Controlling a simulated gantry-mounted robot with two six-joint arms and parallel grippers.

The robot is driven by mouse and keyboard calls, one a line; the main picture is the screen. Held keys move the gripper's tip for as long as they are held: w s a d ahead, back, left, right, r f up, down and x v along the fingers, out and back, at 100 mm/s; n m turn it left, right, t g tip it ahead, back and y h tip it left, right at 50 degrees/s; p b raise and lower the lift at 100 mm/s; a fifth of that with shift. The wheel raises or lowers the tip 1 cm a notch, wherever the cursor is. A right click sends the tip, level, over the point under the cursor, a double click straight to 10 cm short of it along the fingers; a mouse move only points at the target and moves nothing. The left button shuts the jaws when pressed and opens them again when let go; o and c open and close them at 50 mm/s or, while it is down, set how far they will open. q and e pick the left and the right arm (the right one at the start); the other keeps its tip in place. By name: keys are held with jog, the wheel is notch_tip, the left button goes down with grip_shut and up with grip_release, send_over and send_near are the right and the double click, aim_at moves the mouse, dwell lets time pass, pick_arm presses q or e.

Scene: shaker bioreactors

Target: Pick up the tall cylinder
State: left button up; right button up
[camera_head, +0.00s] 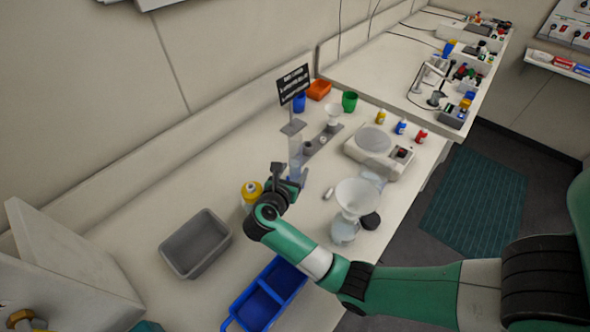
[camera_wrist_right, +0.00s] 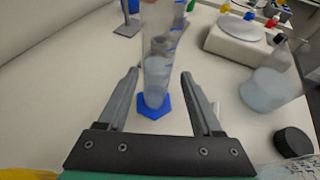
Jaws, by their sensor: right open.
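The tall cylinder (camera_head: 295,154) is a clear graduated cylinder standing upright on the bench. In the right wrist view the cylinder (camera_wrist_right: 158,62) shows blue markings and a blue hexagonal foot (camera_wrist_right: 153,106), and its top is cut off by the frame edge. My right gripper (camera_head: 290,174) is close in front of it in the head view. In the right wrist view its fingers (camera_wrist_right: 160,75) are open and spread, with the cylinder between or just beyond their tips; I cannot tell which. My left gripper is not in view.
A yellow-capped bottle (camera_head: 251,192) stands left of my right gripper. A flask with a funnel (camera_head: 355,198) and a black cap (camera_head: 370,221) are to the right. A balance (camera_head: 380,150), a sign (camera_head: 293,84), a grey bin (camera_head: 196,244) and a blue tray (camera_head: 266,294) are nearby.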

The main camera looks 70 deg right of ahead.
aim_at(299, 162)
jog(key=b+x, duration=0.1)
jog(key=x, duration=0.5)
jog(key=shift+f, duration=0.1)
grip_shut()
